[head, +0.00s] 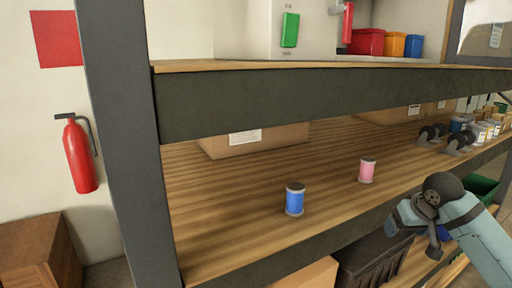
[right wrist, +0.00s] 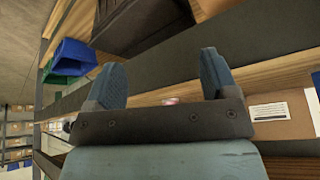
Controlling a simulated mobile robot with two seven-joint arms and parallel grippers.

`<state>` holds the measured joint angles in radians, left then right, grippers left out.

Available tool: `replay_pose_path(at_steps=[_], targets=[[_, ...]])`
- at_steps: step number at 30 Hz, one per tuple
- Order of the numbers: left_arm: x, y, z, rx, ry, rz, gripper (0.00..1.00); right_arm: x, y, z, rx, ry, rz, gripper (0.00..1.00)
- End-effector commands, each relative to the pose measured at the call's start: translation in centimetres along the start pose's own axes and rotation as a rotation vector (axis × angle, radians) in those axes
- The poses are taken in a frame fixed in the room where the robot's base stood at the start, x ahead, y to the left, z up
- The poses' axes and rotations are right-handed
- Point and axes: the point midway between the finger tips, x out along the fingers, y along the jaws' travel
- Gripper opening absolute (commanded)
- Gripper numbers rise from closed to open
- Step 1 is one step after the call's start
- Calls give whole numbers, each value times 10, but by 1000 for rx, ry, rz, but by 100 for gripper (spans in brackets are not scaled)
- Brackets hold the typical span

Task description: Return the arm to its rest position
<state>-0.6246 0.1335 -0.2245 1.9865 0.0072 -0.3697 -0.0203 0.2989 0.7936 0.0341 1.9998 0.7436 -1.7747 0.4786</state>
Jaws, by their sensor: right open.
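My right arm comes in from the lower right of the head view, with a dark round joint and a pale blue link. My right gripper (head: 406,217) is in front of the shelf's front edge, clear of the spools. In the right wrist view the right gripper (right wrist: 162,82) has its two blue-grey fingers spread wide, with nothing held between them. A blue spool (head: 295,199) and a pink spool (head: 367,170) stand upright on the wooden shelf (head: 240,235). A bit of pink shows beyond the gripper in the wrist view. My left gripper is not in view.
A dark crate (head: 375,262) and a cardboard box (head: 308,274) sit below the shelf, near the right gripper. A green bin (head: 483,188) is behind the arm. Dumbbells (head: 459,141) and several cans stand farther right. A grey post (head: 122,150) bounds the shelf at left.

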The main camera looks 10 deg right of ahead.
Motion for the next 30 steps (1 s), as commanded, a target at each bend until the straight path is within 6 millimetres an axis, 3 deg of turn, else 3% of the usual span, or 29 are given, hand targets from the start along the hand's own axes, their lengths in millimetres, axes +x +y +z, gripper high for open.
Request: replay_pose_path(at_steps=[1,5,8,12,14,18,21,25,30], targets=[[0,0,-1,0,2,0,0,26,-12,14,-20,4,-22,79],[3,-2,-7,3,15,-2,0,87,-43,53,-80,52,-78,79],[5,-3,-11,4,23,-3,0,136,-73,100,-134,101,-128,79],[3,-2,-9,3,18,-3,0,189,-120,182,-212,194,-197,79],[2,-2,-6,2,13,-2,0,203,-140,221,-244,240,-223,79],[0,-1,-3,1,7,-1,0,215,-185,307,-308,355,-274,79],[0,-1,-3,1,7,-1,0,210,-209,353,-342,427,-294,79],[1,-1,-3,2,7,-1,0,200,-229,388,-368,494,-306,79],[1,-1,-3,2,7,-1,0,194,-237,401,-382,528,-309,79]])
